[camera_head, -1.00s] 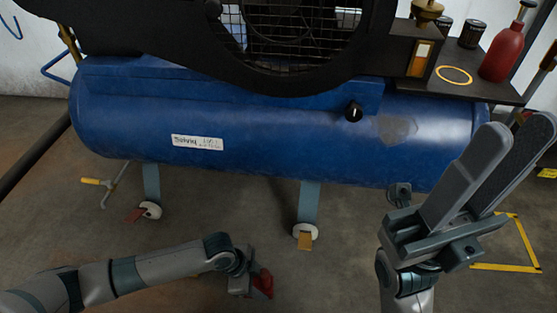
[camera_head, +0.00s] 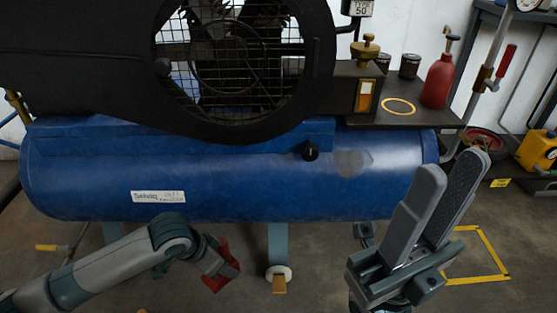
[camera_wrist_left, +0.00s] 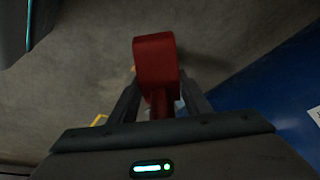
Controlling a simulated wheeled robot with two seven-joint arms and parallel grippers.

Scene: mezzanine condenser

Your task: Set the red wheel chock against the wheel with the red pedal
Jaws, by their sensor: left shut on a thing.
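The red wheel chock (camera_head: 230,262) is held by my left gripper (camera_head: 214,268), below the blue tank and left of the middle leg. In the left wrist view the red chock (camera_wrist_left: 155,60) sticks out past the fingers of my left gripper (camera_wrist_left: 158,100). The caster wheel (camera_head: 279,271) under the middle leg is white and has an orange-tan pedal (camera_head: 279,285). The chock is apart from this wheel. The left wheel with the red pedal is hidden behind my left arm or below the frame. My right gripper (camera_head: 437,205) is open and empty at the right.
The blue tank (camera_head: 260,180) with its black guard hangs over the work area. A yellow floor outline (camera_head: 480,277) lies at right. A yellow-handled tool (camera_head: 47,247) is at lower left. A red bottle (camera_head: 437,82) stands on the side shelf.

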